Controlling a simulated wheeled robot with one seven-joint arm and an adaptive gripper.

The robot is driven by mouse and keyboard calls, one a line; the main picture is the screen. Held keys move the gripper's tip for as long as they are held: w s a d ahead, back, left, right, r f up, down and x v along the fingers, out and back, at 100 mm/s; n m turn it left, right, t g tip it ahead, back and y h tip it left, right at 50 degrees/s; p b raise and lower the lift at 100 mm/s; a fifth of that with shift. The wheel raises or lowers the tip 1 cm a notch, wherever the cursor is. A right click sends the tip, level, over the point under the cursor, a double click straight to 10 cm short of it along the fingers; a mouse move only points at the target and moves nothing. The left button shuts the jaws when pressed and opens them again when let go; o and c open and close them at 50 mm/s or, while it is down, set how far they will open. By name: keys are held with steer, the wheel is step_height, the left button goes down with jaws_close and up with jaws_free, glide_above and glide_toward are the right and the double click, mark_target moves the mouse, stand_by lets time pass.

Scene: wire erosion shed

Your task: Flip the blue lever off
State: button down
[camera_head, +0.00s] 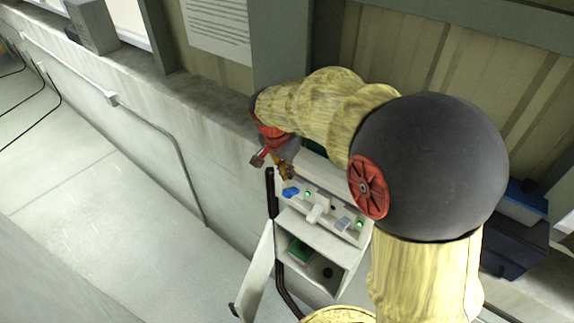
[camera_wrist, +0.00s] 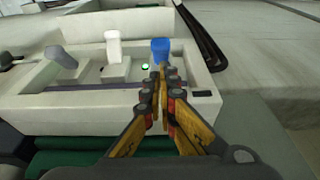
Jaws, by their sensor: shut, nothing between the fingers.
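The blue lever (camera_wrist: 160,49) stands at the right end of a pale control panel in the wrist view, beside a lit green lamp (camera_wrist: 145,66). In the head view the blue lever (camera_head: 291,191) is at the panel's left end. My gripper (camera_wrist: 161,72) is shut and empty, its fingertips just in front of the lever and overlapping its lower part in the wrist view. I cannot tell whether they touch it. In the head view my gripper (camera_head: 287,172) is just above the lever, partly hidden by my arm.
A white lever (camera_wrist: 113,46) and a grey lever (camera_wrist: 61,57) stand along the same panel (camera_wrist: 70,105). Below the panel is a cabinet with its door (camera_head: 256,277) open. A dark cable (camera_head: 271,190) runs beside it. A dark blue bin (camera_head: 514,245) stands at the right.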

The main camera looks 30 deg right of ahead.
mark_target(286, 195)
steer(key=shift+p+x, duration=0.45)
steer(key=shift+x, duration=2.1)
steer(key=shift+s+a+f+h+b, duration=0.15)
steer(key=shift+a+f+h+b, duration=0.35)
steer(key=shift+b, duration=1.9)
steer(key=shift+r+t, duration=0.15)
steer(key=shift+t, duration=0.15)
steer(key=h+b, duration=0.1)
steer(key=b, duration=0.2)
steer(key=a+f+b, duration=0.1)
steer(key=b, duration=0.2)
steer(key=h+b, duration=0.1)
steer(key=b, duration=0.3)
steer(key=shift+s+a+f+t+h, duration=0.2)
steer(key=shift+s+f+t+h, duration=0.1)
steer(key=shift+f+t, duration=0.1)
steer(key=h+b, duration=0.1)
steer(key=b, duration=0.3)
steer(key=a+f+h+b, duration=0.1)
steer(key=b, duration=0.3)
steer(key=t+h+b, duration=0.1)
steer(key=b, duration=0.3)
steer(key=shift+s+a+f, duration=0.2)
steer(key=shift+a+f, duration=0.05)
steer(key=shift+f, duration=0.15)
steer(key=shift+r, duration=0.4)
steer(key=shift+d, duration=0.15)
